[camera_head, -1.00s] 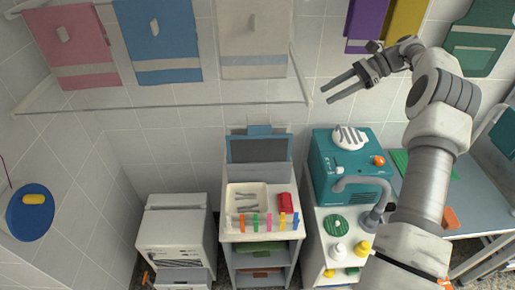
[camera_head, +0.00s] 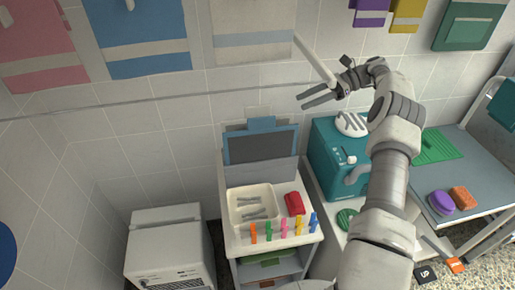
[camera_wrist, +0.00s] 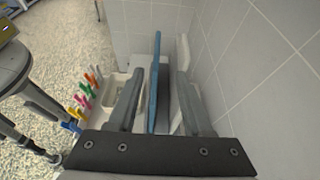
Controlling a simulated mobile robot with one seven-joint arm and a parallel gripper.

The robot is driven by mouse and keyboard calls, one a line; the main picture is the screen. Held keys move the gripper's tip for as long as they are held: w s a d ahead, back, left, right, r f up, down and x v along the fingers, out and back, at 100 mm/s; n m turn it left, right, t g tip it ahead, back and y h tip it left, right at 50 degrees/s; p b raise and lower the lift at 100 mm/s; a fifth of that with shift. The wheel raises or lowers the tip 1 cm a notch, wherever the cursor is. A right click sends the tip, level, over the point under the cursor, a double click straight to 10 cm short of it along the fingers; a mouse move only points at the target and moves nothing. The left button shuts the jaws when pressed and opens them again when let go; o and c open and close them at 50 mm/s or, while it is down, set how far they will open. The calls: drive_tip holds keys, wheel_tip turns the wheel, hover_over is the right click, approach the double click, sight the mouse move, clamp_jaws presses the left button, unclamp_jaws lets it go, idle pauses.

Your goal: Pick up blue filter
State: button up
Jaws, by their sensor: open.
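A blue-edged panel with a dark grey face (camera_head: 262,147) stands upright at the back of the white cart, with a blue tab on top. It is the only thing here that looks like a blue filter. In the wrist view its thin blue edge (camera_wrist: 154,85) shows between the two fingers, farther off. My gripper (camera_head: 303,101) is open and empty, above and to the right of the panel in the head view. In the wrist view my gripper (camera_wrist: 160,75) points down toward the cart, and nothing touches its fingers.
The cart (camera_head: 285,242) holds a cream tray (camera_head: 235,208), a red object (camera_head: 294,203) and several coloured clips. A teal machine (camera_head: 330,155) stands close on the right. Towels hang on the tiled wall behind; a white rail end (camera_head: 312,58) is near my gripper.

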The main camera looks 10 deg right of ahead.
drive_tip(key=p, duration=0.1)
approach(258, 129)
drive_tip(key=a, duration=0.2)
drive_tip(key=w+a, duration=0.1)
drive_tip(key=a, duration=0.1)
drive_tip(key=shift+a+r, duration=0.15)
drive_tip(key=shift+r, duration=0.1)
drive_tip(key=shift+s+p+x, duration=0.2)
drive_tip(key=shift+p+x, duration=0.45)
drive_tip(key=shift+x, duration=2)
drive_tip(key=shift+r, duration=0.1)
clamp_jaws()
